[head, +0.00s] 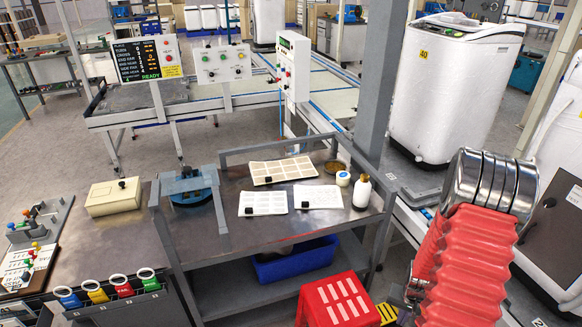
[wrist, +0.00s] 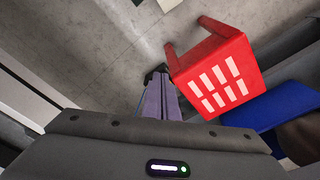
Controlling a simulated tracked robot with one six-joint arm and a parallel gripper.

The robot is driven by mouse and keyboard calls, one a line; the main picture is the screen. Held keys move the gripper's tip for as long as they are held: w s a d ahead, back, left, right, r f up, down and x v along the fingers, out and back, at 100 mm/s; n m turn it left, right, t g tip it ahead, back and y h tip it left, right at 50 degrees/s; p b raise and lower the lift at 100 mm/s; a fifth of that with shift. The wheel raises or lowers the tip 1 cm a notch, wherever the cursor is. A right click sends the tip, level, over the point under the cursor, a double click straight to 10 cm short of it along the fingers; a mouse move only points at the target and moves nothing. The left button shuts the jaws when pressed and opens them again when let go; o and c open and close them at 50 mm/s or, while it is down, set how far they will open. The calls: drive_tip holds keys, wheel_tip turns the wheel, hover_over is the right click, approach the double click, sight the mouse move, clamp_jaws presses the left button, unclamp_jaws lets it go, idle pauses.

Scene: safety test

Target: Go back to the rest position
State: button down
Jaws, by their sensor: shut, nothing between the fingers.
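My gripper (wrist: 155,78) shows in the wrist view as narrow purple fingers with dark tips. The fingers are together, with nothing seen between them. They point out over the grey floor, left of a red stool (wrist: 218,78). In the head view, my arm with its red ribbed sleeve stands at the right, and the fingers are not visible there.
The red stool (head: 338,303) stands before a grey metal cart (head: 275,215) bearing cards, small containers and a blue device (head: 190,188). A blue bin (head: 296,260) sits on its lower shelf. A white washing machine (head: 450,85) stands behind my arm.

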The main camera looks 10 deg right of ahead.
drive_tip(key=s+a+r+n+t, duration=0.1)
drive_tip(key=s+a+r+n, duration=0.1)
drive_tip(key=a+r, duration=0.8)
drive_tip(key=s+a+r+n+t, duration=0.2)
drive_tip(key=a+r, duration=0.8)
drive_tip(key=r, duration=0.8)
drive_tip(key=s+a+r+n+t, duration=0.1)
drive_tip(key=s+a+r+n, duration=0.2)
drive_tip(key=a+r, duration=0.7)
wheel_tip(320, 180, up, 5)
drive_tip(key=shift+n+t+y, duration=0.4)
drive_tip(key=shift+n, duration=0.3)
drive_tip(key=shift+s, duration=0.1)
